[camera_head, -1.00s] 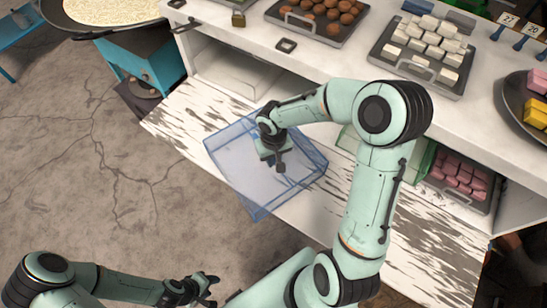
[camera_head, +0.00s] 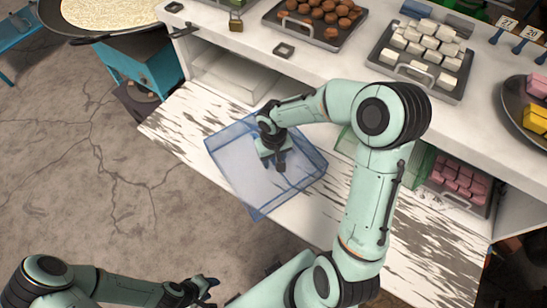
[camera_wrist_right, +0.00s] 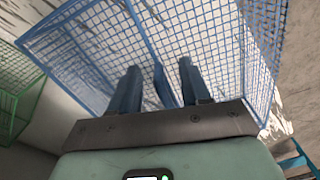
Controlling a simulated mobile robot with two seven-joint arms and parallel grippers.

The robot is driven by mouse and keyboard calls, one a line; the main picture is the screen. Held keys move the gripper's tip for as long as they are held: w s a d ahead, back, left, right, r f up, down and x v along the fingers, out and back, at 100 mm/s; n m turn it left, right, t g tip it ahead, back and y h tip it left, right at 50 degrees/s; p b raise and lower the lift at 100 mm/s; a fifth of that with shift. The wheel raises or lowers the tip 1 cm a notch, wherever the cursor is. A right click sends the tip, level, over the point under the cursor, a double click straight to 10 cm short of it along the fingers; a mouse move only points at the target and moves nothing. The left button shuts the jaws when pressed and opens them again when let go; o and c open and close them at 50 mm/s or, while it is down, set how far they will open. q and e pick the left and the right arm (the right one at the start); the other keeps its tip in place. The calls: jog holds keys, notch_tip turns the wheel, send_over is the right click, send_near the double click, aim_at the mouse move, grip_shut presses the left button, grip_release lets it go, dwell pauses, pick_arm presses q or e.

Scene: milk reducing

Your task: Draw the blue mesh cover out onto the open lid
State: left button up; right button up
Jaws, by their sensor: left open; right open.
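The blue mesh cover (camera_head: 232,174), a see-through box-shaped cage, lies on the worn white open lid (camera_head: 428,232). One of its lower corners reaches the lid's front edge. My right gripper (camera_head: 277,164) is at the cover with its fingers pointing down. The right wrist view shows the mesh (camera_wrist_right: 215,35) in front of my right gripper (camera_wrist_right: 159,70), whose two fingers are apart. A blue strip of the cover stands between them; I cannot tell whether they touch it. My left gripper (camera_head: 208,286) is open, low in the picture, away from the cover.
A green mesh cover (camera_head: 428,158) and a tray of pink blocks (camera_head: 458,182) are under the counter at right. The counter (camera_head: 330,62) above holds trays of brown balls (camera_head: 318,22) and white cubes (camera_head: 425,45). The lid is bare left of the blue cover.

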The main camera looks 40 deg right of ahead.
pick_arm(q)
jog(key=shift+w+r+p, duration=0.45)
jog(key=shift+w+r, duration=0.2)
pick_arm(e)
notch_tip(320, 180, up, 13)
